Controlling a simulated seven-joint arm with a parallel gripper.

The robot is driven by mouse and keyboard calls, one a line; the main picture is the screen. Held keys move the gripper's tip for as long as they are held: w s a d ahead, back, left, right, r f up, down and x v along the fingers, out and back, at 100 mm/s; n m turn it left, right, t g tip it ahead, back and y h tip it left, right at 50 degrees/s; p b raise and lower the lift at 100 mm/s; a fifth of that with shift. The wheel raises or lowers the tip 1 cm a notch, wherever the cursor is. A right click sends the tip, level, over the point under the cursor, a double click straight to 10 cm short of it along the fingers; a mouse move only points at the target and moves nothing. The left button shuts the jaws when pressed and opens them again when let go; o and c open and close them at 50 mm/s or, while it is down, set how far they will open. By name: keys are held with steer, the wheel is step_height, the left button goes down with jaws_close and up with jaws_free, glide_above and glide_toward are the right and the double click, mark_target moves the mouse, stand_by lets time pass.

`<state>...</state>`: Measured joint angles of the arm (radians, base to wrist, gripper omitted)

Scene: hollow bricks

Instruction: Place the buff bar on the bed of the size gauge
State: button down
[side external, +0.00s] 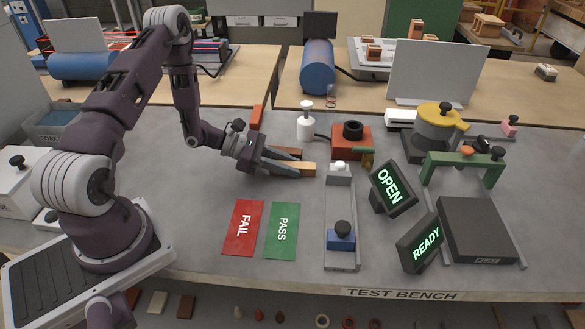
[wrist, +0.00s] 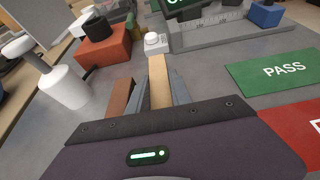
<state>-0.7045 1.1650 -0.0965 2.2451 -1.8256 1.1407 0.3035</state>
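The buff bar (side external: 306,168) lies low over the bench in the side view, pointing right. In the wrist view the buff bar (wrist: 158,78) runs between the two grey fingers of my gripper (wrist: 161,92), which lie close along its sides. I cannot tell whether they press on it, or whether it touches the bench. My gripper (side external: 290,167) is left of the size gauge (side external: 340,205). The gauge has a long grey bed, a white-knobbed end block (side external: 339,173) and a blue slider (side external: 341,240) with a dark knob near its front end. The bed between them looks empty.
A brown bar (wrist: 120,98) lies just left of my fingers. Red FAIL (side external: 242,228) and green PASS (side external: 281,231) mats lie in front. A white bottle (side external: 306,124) and orange block (side external: 350,141) stand behind. OPEN (side external: 391,187) and READY (side external: 420,242) signs stand right of the gauge.

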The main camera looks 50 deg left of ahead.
steer(key=shift+r, duration=0.15)
steer(key=r, duration=0.9)
steer(key=shift+s+d+r, duration=0.15)
steer(key=shift+d+r, duration=0.1)
steer(key=shift+r, duration=0.05)
steer(key=s+d+r+m+g+h, duration=0.1)
steer(key=s+d+r, duration=0.2)
steer(key=d, duration=0.1)
steer(key=w+d+r+m+g+h, duration=0.2)
steer(key=w+m+g, duration=0.1)
steer(key=w, duration=0.4)
steer(key=m+g+y, duration=0.3)
steer(key=m+g, duration=1.1)
steer(key=g, duration=0.1)
glide_above(339, 207)
step_height(339, 207, down, 6)
steer(key=shift+f, duration=3.25)
